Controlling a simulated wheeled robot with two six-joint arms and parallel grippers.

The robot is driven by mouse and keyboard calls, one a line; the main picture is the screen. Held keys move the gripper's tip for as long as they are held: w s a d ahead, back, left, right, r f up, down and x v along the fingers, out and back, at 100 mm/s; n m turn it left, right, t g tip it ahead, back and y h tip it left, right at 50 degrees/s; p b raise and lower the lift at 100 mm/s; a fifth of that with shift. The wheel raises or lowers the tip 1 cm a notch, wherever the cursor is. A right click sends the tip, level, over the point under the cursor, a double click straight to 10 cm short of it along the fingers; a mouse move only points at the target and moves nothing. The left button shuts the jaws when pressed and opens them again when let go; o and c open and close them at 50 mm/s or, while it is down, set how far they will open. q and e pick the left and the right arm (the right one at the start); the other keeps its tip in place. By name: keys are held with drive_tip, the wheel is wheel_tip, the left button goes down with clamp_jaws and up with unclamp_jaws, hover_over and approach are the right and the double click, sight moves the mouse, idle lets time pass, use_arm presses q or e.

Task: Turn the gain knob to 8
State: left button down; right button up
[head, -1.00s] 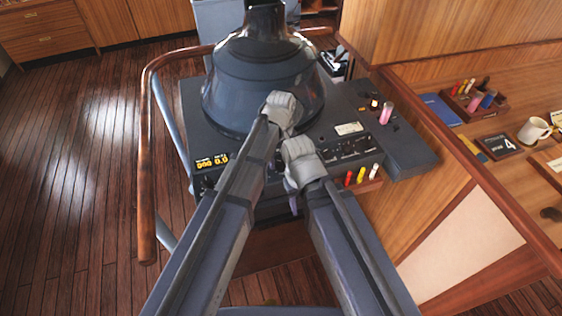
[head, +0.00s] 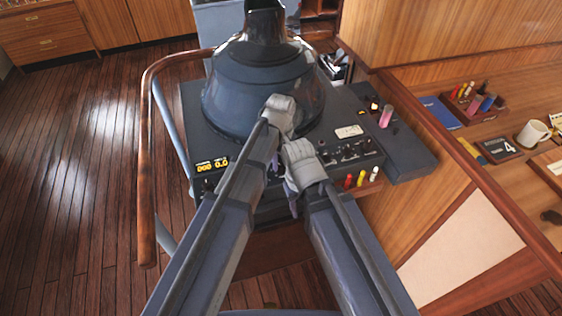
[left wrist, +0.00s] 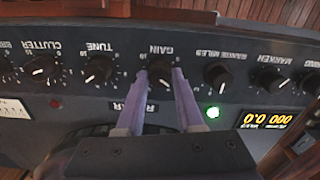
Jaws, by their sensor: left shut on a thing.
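The gain knob (left wrist: 160,78) is black and round, on the dark console panel, under an upside-down GAIN label in the left wrist view. My left gripper (left wrist: 161,75) has its two purple fingers on either side of this knob and is shut on it. A small white pointer mark shows on the knob, but I cannot read its setting.
The tune knob (left wrist: 98,70) and the range knob (left wrist: 218,78) flank the gain knob. A green light (left wrist: 212,112) and a yellow digital display (left wrist: 268,118) are nearby. A dark radar hood (head: 262,85) rises behind, and a wooden rail (head: 146,170) runs at left.

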use_arm(q)
drive_tip(key=m, duration=0.6)
drive_tip(key=shift+m, duration=0.4)
drive_tip(key=m, duration=1.3)
drive_tip(key=shift+m, duration=0.3)
drive_tip(key=m, duration=0.6)
drive_tip(key=shift+m, duration=0.3)
